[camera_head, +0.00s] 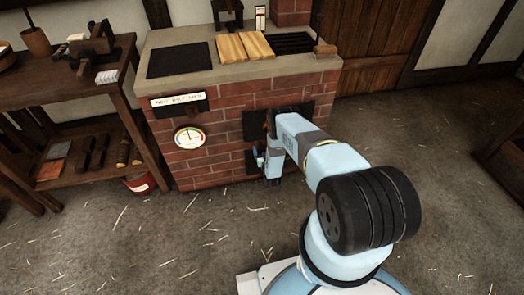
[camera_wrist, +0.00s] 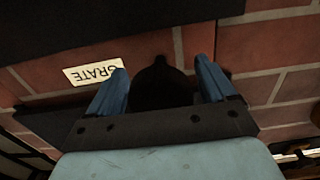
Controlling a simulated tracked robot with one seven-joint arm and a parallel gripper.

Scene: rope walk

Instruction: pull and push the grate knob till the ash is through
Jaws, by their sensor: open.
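The grate knob (camera_wrist: 160,82) is a dark, rounded shape against the brick front in the wrist view. The blue fingers of my gripper (camera_wrist: 163,88) stand apart, one on each side of it, with brick showing in the gaps. A cream label reading GRATE (camera_wrist: 93,72), upside down in this view, is on the bricks beside the left finger. In the head view my gripper (camera_head: 258,160) is low at the front of the brick stove (camera_head: 225,155), and my arm hides most of that spot. The knob cannot be made out there, and no ash shows.
A round gauge (camera_head: 189,137) and a labelled plate (camera_head: 178,99) are on the stove front, left of my gripper. Wooden boards (camera_head: 245,46) lie on the stove top. A wooden workbench (camera_head: 70,90) and red bucket (camera_head: 140,185) stand left. The straw-strewn floor is clear in front and right.

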